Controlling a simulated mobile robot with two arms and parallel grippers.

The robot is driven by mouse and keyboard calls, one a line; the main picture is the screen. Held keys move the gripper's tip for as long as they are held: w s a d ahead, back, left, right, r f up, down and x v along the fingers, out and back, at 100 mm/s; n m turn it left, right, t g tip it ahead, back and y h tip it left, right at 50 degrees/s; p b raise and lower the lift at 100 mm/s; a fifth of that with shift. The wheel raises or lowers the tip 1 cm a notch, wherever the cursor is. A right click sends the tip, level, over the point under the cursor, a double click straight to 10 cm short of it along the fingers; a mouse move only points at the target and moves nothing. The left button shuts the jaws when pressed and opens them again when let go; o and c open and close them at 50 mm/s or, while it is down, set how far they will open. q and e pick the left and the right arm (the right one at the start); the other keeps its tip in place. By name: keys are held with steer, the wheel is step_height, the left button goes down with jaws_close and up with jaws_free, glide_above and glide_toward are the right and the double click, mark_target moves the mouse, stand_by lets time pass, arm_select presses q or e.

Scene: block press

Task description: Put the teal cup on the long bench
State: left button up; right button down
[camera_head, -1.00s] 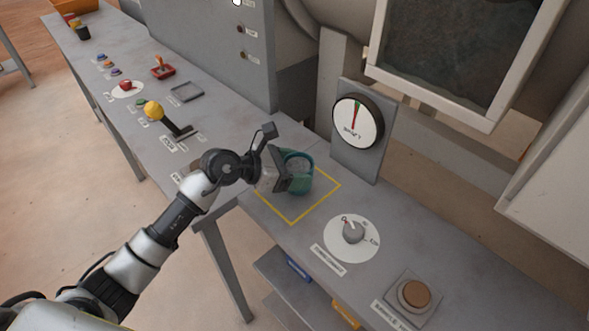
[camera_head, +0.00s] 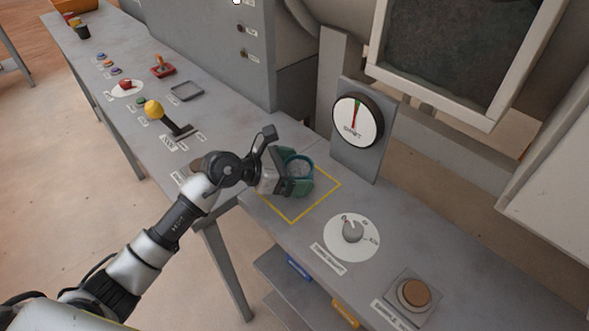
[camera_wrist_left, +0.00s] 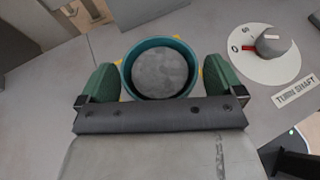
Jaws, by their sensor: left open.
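The teal cup (camera_head: 309,161) stands upright inside a yellow outlined square (camera_head: 322,199) on the grey bench on the right. In the left wrist view the teal cup (camera_wrist_left: 127,75) shows its round rim and a grey inside. My left gripper (camera_head: 295,171) is at the cup, coming from the left. In the left wrist view the open green fingers of my left gripper (camera_wrist_left: 161,78) lie on either side of the cup. Whether they touch it I cannot tell. The bench on the left (camera_head: 215,135) is long and grey, and it meets the right bench near the gripper.
A gauge on a panel (camera_head: 357,121) stands behind the cup. A dial knob (camera_head: 353,232) and a brown button (camera_head: 414,293) are to the right. A yellow-knobbed lever (camera_head: 154,110), a red joystick (camera_head: 162,68) and an empty square tray (camera_head: 187,91) are on the left bench.

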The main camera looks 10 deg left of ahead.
arm_select(q)
steer(key=b+v, duration=0.2)
steer(key=v, duration=1)
